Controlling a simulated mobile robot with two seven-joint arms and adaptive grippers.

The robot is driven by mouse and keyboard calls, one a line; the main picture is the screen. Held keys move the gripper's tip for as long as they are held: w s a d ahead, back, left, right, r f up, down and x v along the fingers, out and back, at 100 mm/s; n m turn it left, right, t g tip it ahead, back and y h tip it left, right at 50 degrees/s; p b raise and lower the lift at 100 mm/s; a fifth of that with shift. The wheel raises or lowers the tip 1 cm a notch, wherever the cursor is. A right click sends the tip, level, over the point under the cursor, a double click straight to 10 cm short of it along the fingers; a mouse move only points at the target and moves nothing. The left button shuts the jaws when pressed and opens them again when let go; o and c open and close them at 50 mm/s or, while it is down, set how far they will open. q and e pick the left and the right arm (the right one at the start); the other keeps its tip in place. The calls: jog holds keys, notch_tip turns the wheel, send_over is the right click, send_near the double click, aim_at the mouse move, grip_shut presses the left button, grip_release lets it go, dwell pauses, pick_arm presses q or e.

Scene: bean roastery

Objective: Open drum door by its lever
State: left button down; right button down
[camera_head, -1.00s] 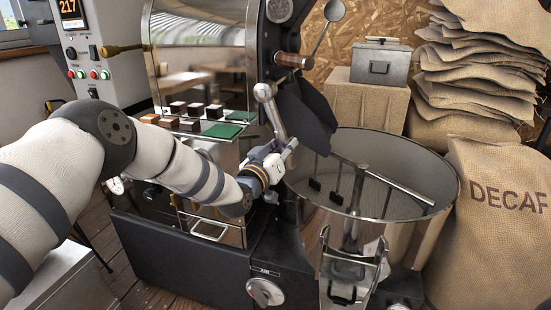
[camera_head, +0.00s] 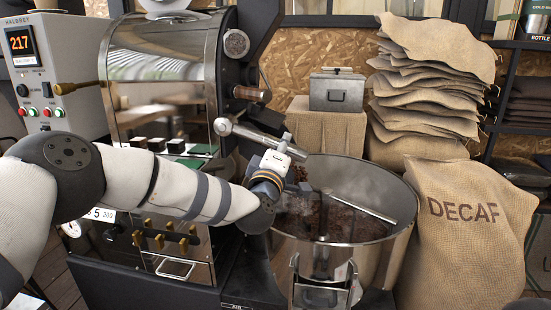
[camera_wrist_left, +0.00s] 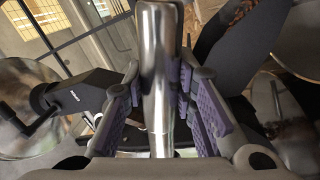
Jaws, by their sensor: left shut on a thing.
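The lever (camera_head: 252,136) is a polished steel bar with a round knob at its left end. It lies close to level, sloping down to the right, in front of the roaster (camera_head: 170,75). My left gripper (camera_head: 280,153) is shut on its right part. In the left wrist view the steel lever (camera_wrist_left: 158,60) runs between the purple finger pads of the gripper (camera_wrist_left: 160,105). The drum door is mostly hidden behind the lever and gripper; its exact opening cannot be made out. Brown beans (camera_head: 345,220) lie in the cooling bin (camera_head: 397,243) under it. My right gripper is not in view.
A stirring arm (camera_head: 360,206) crosses the bin. A control panel (camera_head: 42,75) stands at the left. A DECAF sack (camera_head: 465,240), stacked sacks (camera_head: 425,90) and a metal box (camera_head: 336,92) are at the right and back. Sample blocks (camera_head: 157,145) sit by the drum.

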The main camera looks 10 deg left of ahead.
pick_arm(q)
jog(key=shift+d+r+n, duration=0.2)
jog(key=shift+r+n, duration=0.45)
jog(key=shift+r, duration=0.05)
jog(key=shift+d+r+n, duration=0.15)
jog(key=shift+r+n, duration=0.5)
jog(key=shift+r, duration=0.05)
jog(key=shift+r+y, duration=0.1)
jog(key=shift+y, duration=0.3)
jog(key=c, duration=1.3)
grip_release()
